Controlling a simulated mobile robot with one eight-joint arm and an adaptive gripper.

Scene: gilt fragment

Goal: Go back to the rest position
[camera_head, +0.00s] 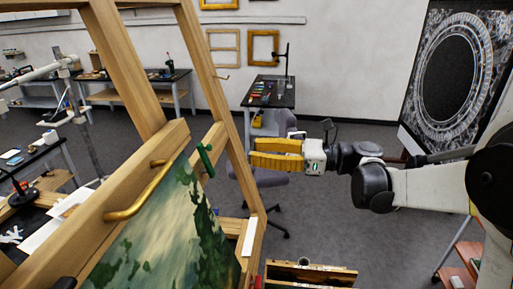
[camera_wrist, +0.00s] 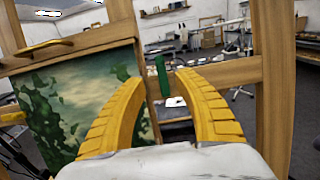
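My gripper (camera_head: 277,154), with ridged yellow fingers, is held out level to the right of the wooden easel, apart from it in the head view. In the wrist view its two fingers (camera_wrist: 158,78) are spread with a gap between them and nothing held. A curved gold piece (camera_head: 145,195) lies along the easel's wooden bar above the painting; it also shows at the upper left of the wrist view (camera_wrist: 40,48). A green upright piece (camera_head: 205,160) is on the easel by the painting's upper right corner. In the wrist view it appears beyond the fingertips (camera_wrist: 162,76).
The easel (camera_head: 210,75) with a green landscape painting (camera_head: 150,240) fills the left foreground. A desk (camera_head: 268,92) and a grey chair (camera_head: 270,178) stand behind my gripper. A wooden box (camera_head: 310,274) is low in front. A dark ornate panel (camera_head: 455,75) leans at the right. Grey floor (camera_head: 345,225) is open between.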

